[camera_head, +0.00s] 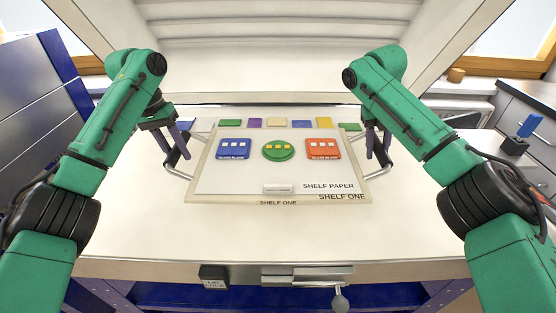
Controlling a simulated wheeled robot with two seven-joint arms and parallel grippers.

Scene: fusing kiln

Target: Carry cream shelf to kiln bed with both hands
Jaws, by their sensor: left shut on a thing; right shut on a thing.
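The cream shelf (278,199), labelled "SHELF ONE", sits in the middle of the view with a metal handle on each side. White shelf paper (235,178) lies on it, bearing a blue glass blank (234,149), a green round one (278,151) and a red-orange one (323,149). My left gripper (178,150) is shut on the shelf's left handle (176,165). My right gripper (377,150) is shut on the right handle (382,165). The pale kiln bed (278,238) spreads below and around the shelf. I cannot tell whether the shelf touches it.
Several small coloured pieces, including a yellow one (277,122), lie in a row behind the shelf. The raised ribbed kiln lid (280,55) stands over the back. A latch with a ball knob (340,302) is at the front edge. The bed in front of the shelf is clear.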

